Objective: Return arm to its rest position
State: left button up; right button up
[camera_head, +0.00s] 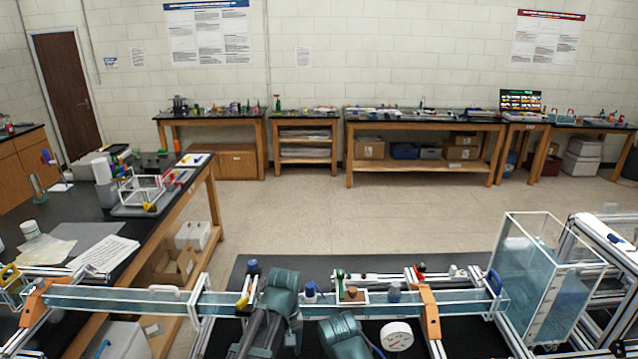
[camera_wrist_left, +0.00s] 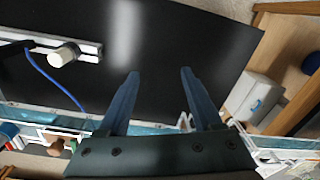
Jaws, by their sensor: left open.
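My left gripper (camera_wrist_left: 158,75) shows in the left wrist view with its two dark blue fingers apart and nothing between them. It is over a black tabletop (camera_wrist_left: 200,45), and its height above it is hard to tell. In the head view two teal parts of my arms (camera_head: 280,290) (camera_head: 345,337) show at the bottom middle, near the white extrusion frame. No fingertips of either gripper can be made out there.
A long clear trough (camera_head: 110,300) with bluish contents runs across the frame. A clear tank (camera_head: 540,285) stands at the right, and a round white gauge (camera_head: 396,335) sits near the front. A rail with a white knob (camera_wrist_left: 64,54) and a blue cable (camera_wrist_left: 55,82) show in the wrist view.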

pick_arm(q)
jog(key=s+d+f+m+b, duration=0.2)
jog(key=s+f+m+b, duration=0.5)
jog(key=s+f+b, duration=0.3)
notch_tip(320, 180, down, 3)
jog(key=s, duration=0.2)
jog(key=shift+s+d+r+y, duration=0.2)
jog(key=shift+s+d+y, duration=0.1)
jog(key=shift+s, duration=0.05)
